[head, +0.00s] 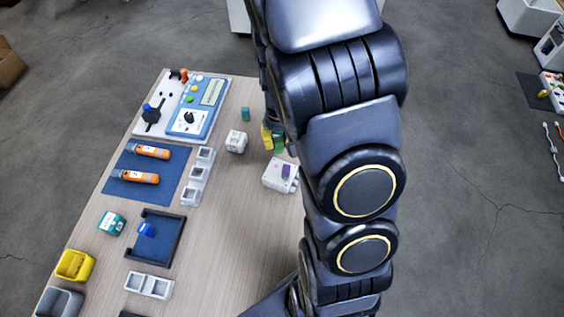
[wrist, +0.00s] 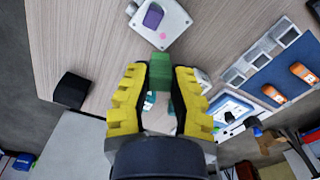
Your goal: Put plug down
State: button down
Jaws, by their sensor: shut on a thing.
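My gripper (wrist: 160,82), with yellow ridged fingers, is shut on a green block (wrist: 161,66), which appears to be the plug. In the head view the held green block (head: 279,142) shows beside a yellow finger, partly hidden by my arm. A white box (head: 275,183) with a purple piece (head: 287,172) on it stands on the table close to the held block. In the wrist view the white box (wrist: 173,32) is just beyond the block's far end. I cannot tell whether the block touches anything below.
A teal block (head: 245,113) and a white cube (head: 236,142) stand on the wooden table (head: 225,225). Left are a white three-pocket holder (head: 198,178), a blue mat (head: 163,187) with orange cylinders, and a control panel (head: 197,118). A dark block (wrist: 71,90) is left in the wrist view.

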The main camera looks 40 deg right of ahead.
aim_at(278, 139)
jog(key=shift+f, duration=3.6)
jog(key=shift+f, duration=0.1)
jog(key=c, duration=1.1)
grip_release()
notch_tip(278, 139, up, 12)
jog(key=shift+w, duration=0.1)
jog(key=s+a+r+n, duration=0.1)
jog(key=s+a+r, duration=0.3)
jog(key=s, duration=0.2)
jog(key=s+a+r+n+g, duration=0.1)
jog(key=s+a+r+n, duration=0.1)
jog(key=s+a+r, duration=0.2)
jog(key=s+a+r+n, duration=0.1)
jog(key=s+a+r, duration=0.3)
jog(key=s, duration=0.4)
jog(key=shift+s+a+r+g, duration=0.25)
jog(key=shift+g, duration=0.05)
